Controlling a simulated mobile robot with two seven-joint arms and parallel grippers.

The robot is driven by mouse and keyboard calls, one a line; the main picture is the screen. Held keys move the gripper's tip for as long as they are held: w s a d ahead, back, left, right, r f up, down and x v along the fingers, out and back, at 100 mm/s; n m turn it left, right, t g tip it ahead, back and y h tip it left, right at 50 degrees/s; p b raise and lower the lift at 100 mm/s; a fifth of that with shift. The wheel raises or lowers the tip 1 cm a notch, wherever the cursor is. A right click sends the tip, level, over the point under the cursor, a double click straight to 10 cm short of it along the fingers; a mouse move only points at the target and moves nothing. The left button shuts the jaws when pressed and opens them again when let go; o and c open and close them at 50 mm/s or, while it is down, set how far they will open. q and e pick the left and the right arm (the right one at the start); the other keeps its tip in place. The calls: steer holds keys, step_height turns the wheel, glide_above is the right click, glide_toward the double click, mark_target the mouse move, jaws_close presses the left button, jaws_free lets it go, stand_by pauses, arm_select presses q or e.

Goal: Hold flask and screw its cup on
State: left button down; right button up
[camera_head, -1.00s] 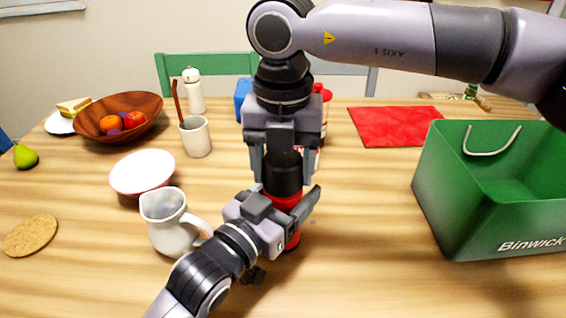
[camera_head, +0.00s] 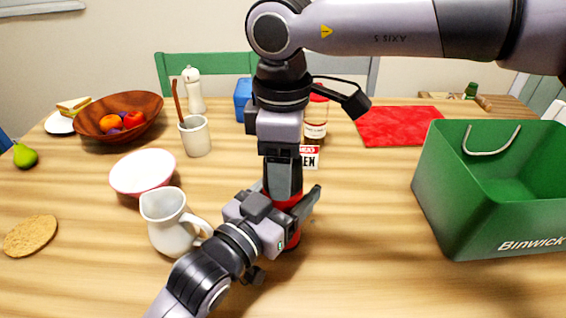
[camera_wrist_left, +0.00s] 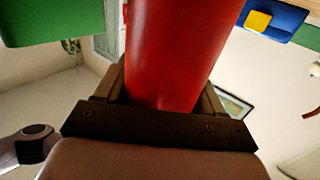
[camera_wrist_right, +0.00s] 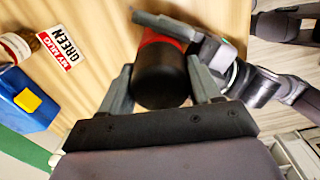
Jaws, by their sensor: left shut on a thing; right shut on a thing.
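The red flask (camera_head: 292,240) stands upright at the middle of the table; its red body also fills the top of the left wrist view (camera_wrist_left: 175,45). My left gripper (camera_head: 288,203) is shut around its body from the lower left. The black cup (camera_wrist_right: 160,78) is on top of the flask, between the fingers of my right gripper (camera_wrist_right: 162,88). In the head view my right gripper (camera_head: 283,190) points straight down over the flask, its fingers edge-on and hiding the cup. I cannot tell whether the cup is fully seated.
A white pitcher (camera_head: 168,232) stands close left of the flask, near my left arm. A bowl (camera_head: 142,172) is behind it. A green crate (camera_head: 480,215) stands right. A bottle (camera_head: 316,118) and a small printed card (camera_head: 310,152) are behind. Table between flask and crate is clear.

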steer(key=shift+m, duration=0.9)
steer(key=o, duration=1)
steer(key=shift+o, duration=0.2)
steer(key=shift+s+a, duration=0.1)
steer(key=shift+s, duration=0.1)
